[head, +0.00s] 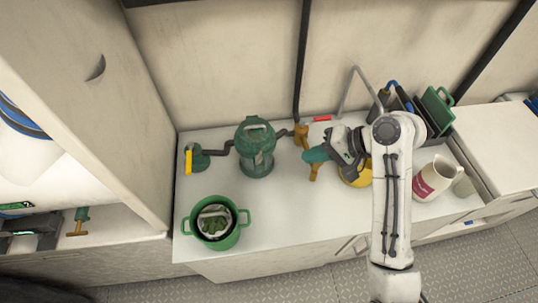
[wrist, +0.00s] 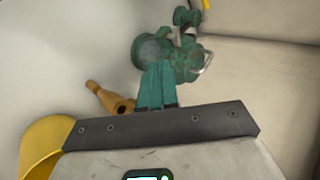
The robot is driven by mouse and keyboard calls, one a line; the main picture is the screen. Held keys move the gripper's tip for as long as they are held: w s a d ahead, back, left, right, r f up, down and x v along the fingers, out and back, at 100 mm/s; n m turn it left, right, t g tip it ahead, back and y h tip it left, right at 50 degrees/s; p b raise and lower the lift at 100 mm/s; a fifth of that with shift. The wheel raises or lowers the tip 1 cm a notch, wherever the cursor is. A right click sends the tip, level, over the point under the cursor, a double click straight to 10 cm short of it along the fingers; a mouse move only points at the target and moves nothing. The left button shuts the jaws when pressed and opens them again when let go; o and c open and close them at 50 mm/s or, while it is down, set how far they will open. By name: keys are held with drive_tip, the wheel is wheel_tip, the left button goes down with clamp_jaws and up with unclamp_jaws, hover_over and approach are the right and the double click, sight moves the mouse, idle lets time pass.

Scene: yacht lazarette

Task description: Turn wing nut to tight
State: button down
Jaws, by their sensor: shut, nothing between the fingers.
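A green canister-shaped strainer (head: 257,150) stands upright on the white counter, joined to dark pipes. A pale green raised piece (head: 256,122) crosses its top; I cannot tell whether this is the wing nut. In the wrist view the strainer (wrist: 165,55) lies beyond my fingertips, with a thin wire loop beside it. My gripper (head: 308,156) has teal fingers, shut and empty, pointing left toward the strainer with a gap between. The fingers (wrist: 157,84) overlap the strainer's outline in the wrist view. No wing nut can be made out clearly.
A brass fitting (head: 313,172) lies close below my fingers. A yellow-handled valve (head: 189,160) is left of the strainer, and a green pot (head: 230,238) stands in front. A white jug (head: 432,180) and dark bins (head: 420,112) are at right. The front middle counter is clear.

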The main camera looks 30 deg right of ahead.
approach(259, 162)
wheel_tip(259, 162, down, 4)
drive_tip(key=shift+w+a+p, duration=0.6)
drive_tip(key=shift+w+a, duration=0.8)
drive_tip(key=shift+a, duration=0.2)
